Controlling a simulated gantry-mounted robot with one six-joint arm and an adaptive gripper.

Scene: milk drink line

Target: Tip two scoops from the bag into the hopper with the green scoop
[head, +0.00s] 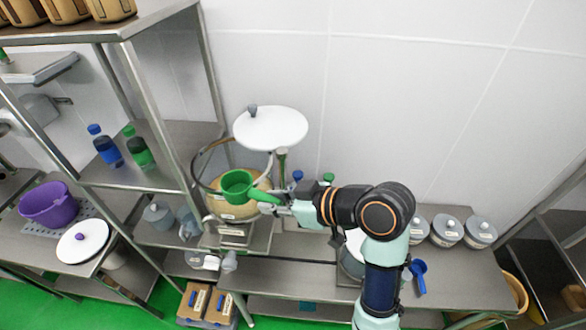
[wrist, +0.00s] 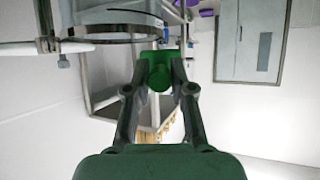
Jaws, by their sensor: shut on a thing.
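The green scoop (head: 238,184) is in my gripper (head: 279,205), held by its handle. Its bowl is over the round, clear-rimmed hopper (head: 228,208), and its opening faces up towards the head camera. I see green inside the bowl; whether any powder lies in it I cannot tell. In the wrist view my gripper's fingers (wrist: 160,78) are closed on the green handle (wrist: 160,74). The hopper's rim (wrist: 110,27) shows at the upper left there. I cannot pick out the bag for certain.
A white lid (head: 271,129) stands raised behind the hopper. A steel shelf post (head: 155,110) is close on the left. A blue scoop (head: 418,275) and grey-lidded tubs (head: 447,230) are on the right bench. A purple basin (head: 48,204) stands far left.

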